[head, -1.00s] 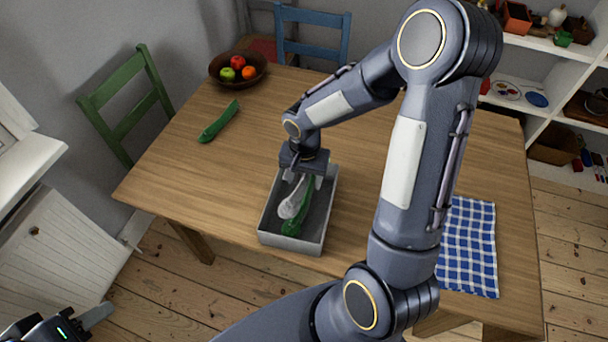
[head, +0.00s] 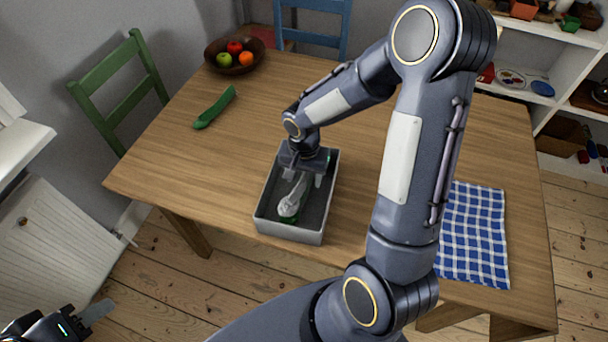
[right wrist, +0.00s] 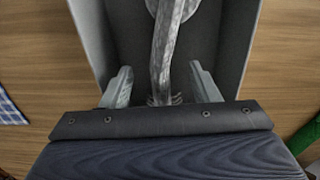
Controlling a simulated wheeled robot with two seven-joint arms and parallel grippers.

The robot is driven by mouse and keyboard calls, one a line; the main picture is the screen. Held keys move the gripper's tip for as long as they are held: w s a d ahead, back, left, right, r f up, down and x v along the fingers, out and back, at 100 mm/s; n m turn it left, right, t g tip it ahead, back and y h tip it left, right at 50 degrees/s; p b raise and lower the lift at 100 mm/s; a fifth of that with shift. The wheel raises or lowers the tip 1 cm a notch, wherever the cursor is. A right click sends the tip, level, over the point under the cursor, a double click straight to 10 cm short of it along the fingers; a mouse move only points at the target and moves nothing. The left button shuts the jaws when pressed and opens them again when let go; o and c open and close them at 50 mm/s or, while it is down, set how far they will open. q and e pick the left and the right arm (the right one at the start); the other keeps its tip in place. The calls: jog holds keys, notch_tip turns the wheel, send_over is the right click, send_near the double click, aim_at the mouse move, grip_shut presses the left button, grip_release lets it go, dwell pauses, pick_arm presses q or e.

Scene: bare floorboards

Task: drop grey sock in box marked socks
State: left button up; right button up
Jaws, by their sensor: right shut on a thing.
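The grey sock (head: 292,199) is long and pale. It hangs between the fingers of my right gripper (head: 301,177), which is shut on it over the open grey box (head: 320,229). The right wrist view shows the sock (right wrist: 165,50) running from between the fingers (right wrist: 163,90) toward the box floor, between the box walls (right wrist: 92,35). I cannot tell whether it touches the floor. A bit of a green thing (head: 289,219) shows beneath it in the box. No marking on the box is readable. My left gripper (head: 98,311) is at the lower left, away from the table, partly cut off.
A long green thing (head: 214,107) lies on the wooden table (head: 165,165). A fruit bowl (head: 235,63) stands at the far left and a blue checked cloth (head: 472,235) lies at the right. A green chair (head: 118,82) and a blue chair (head: 313,28) flank the table.

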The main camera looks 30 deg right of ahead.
jog(key=o, duration=1)
jog(key=shift+o, duration=0.2)
notch_tip(320, 180, up, 8)
jog(key=shift+f, duration=0.2)
jog(key=shift+r, duration=0.1)
jog(key=shift+s+r, duration=0.2)
jog(key=shift+r, duration=0.15)
jog(key=s+a+r+n+t+y, duration=0.2)
jog(key=s+r+n, duration=0.1)
jog(key=s, duration=0.5)
jog(key=s+a+r+n+t+y, duration=0.1)
jog(key=s+a+r+n+t, duration=0.2)
jog(key=s+r, duration=0.3)
jog(key=shift+s+r+n+t+y, duration=0.2)
jog(key=shift+s+n+t+y, duration=0.15)
jog(key=shift+s+n, duration=0.5)
